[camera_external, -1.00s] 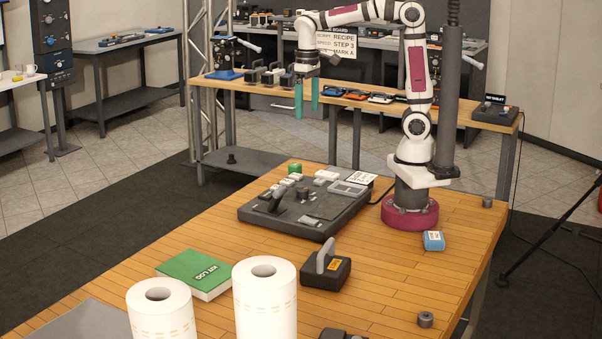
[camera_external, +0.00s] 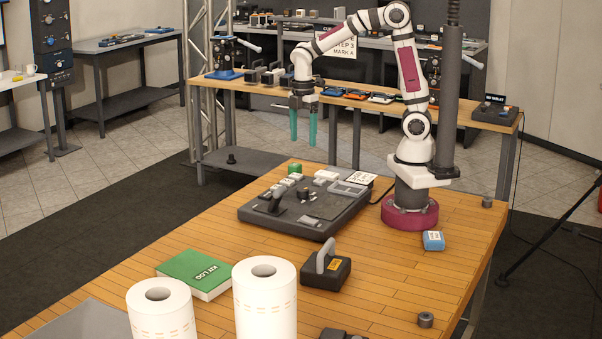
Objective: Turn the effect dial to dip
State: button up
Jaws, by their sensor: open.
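The dark control panel (camera_external: 325,222) lies on the wooden table in front of my arm's base. It carries a lever, a small dark round knob (camera_external: 306,194), pale buttons, a green button and a light-framed display. I cannot tell which control is the effect dial, and its markings are too small to read. My gripper (camera_external: 303,140), with two teal fingers, is open and empty. It points down and hangs in the air above the far part of the panel, apart from it.
A green book (camera_external: 194,274), two white rolls (camera_external: 265,300) and a dark block with a grey handle (camera_external: 326,268) stand nearer the camera. A blue box (camera_external: 433,240) sits beside my base. A dark column (camera_external: 447,100) rises behind my arm. The table's middle is mostly clear.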

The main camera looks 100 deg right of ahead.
aim_at(303, 189)
notch_tip(303, 189, down, 16)
jog(key=shift+r, duration=0.1)
grip_shut()
dwell(0.4)
